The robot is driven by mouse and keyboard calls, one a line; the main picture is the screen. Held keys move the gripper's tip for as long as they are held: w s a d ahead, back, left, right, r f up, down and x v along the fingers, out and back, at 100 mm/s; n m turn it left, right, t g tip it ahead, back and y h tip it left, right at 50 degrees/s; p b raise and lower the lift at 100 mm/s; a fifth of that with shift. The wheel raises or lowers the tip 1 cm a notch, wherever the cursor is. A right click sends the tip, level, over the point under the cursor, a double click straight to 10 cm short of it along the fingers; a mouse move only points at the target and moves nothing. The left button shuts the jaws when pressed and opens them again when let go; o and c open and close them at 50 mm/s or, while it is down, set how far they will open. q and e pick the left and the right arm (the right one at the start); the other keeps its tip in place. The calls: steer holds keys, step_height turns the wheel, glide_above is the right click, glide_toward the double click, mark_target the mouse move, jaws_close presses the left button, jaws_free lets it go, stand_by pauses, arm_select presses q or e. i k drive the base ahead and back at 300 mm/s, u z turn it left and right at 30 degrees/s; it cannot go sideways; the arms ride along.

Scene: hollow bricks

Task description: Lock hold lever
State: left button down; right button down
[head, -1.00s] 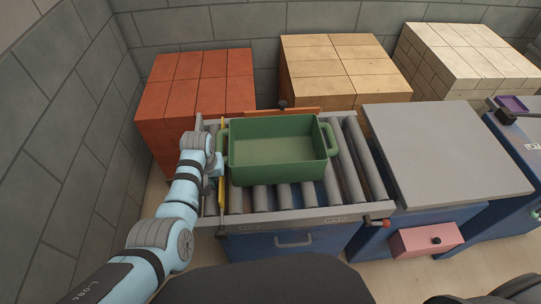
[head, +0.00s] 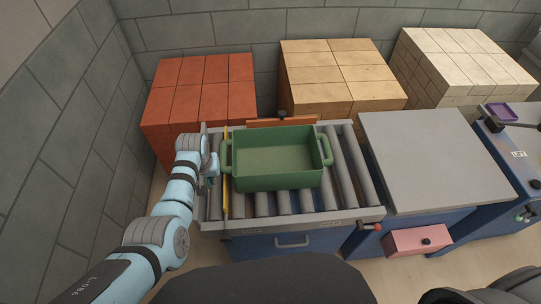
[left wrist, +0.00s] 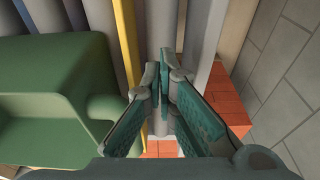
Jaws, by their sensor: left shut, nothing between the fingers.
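A small lever with a red grip (head: 371,227) sticks out at the front right corner of the roller table (head: 290,226). I cannot tell whether it is the hold lever or how it is set. A green tub (head: 275,180) with side handles sits on the rollers; it also shows in the left wrist view (left wrist: 50,90). My left gripper (head: 212,180) is beside the tub's left handle, near the yellow rail (head: 226,190). In the left wrist view its teal fingers (left wrist: 165,60) meet at the tips, with nothing between them. My right gripper is out of view.
An orange bar (head: 290,121) with a black knob stands behind the tub. Red (head: 200,90), tan (head: 340,75) and cream (head: 465,65) brick stacks stand behind. A grey wall (head: 60,130) is close at left.

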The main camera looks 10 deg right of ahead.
mark_target(376, 228)
steer(key=k, duration=1)
